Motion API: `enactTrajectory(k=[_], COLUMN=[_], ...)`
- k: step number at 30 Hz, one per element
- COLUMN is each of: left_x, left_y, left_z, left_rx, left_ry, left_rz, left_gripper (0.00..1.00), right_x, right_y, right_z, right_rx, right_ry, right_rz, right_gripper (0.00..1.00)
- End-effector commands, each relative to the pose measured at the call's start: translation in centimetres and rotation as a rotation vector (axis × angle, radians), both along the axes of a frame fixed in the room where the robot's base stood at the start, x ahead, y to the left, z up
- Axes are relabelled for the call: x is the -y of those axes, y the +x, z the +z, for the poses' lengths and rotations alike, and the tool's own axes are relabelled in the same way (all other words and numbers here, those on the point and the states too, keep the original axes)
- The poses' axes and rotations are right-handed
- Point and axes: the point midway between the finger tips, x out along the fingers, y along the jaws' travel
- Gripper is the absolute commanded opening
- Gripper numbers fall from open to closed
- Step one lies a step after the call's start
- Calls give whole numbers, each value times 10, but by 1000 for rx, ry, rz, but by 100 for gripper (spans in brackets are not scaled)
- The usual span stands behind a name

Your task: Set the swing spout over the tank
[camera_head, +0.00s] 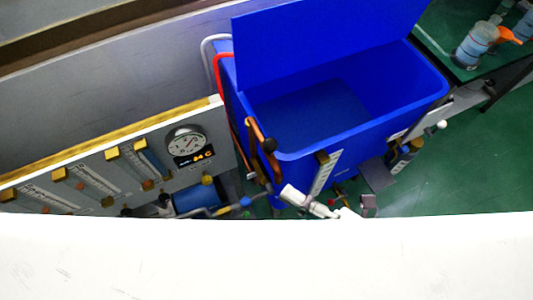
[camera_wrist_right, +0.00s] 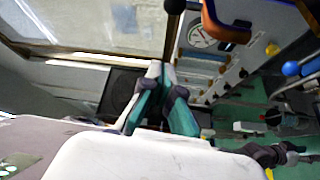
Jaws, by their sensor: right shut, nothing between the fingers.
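The blue tank (camera_head: 340,160) is open at the top in the head view, with its blue lid (camera_head: 310,40) raised at the back. The copper-coloured swing spout (camera_head: 252,135) is at the tank's left near corner, with a dark round knob (camera_head: 268,145). I cannot tell whether its mouth lies over the opening. In the wrist view the knob (camera_wrist_right: 175,5) and a blurred copper-coloured part (camera_wrist_right: 225,30) show at the top edge. My right gripper (camera_wrist_right: 163,72) is shut and empty below them, apart from the knob in the picture. My left gripper is not in view.
A panel with a round gauge (camera_head: 186,141) and several scale tubes stands left of the tank. Pipes and a blue valve ball (camera_head: 246,201) lie low in front. A red hose (camera_head: 221,75) runs at the tank's left side.

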Motion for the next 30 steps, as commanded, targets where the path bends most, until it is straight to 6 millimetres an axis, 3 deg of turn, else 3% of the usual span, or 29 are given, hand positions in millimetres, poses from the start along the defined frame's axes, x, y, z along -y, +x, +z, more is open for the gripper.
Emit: enactTrajectory(k=[10,23,30], left_x=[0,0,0], left_y=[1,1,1], left_z=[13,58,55], left_rx=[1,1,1], left_ry=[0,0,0], left_rz=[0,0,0], left_gripper=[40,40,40], right_x=[-14,-84,-55], right_y=[12,61,78], right_z=[5,12,-1], right_rx=[1,1,-4], right_ry=[1,3,-2], right_rz=[-2,-2,-3], right_gripper=[0,0,0])
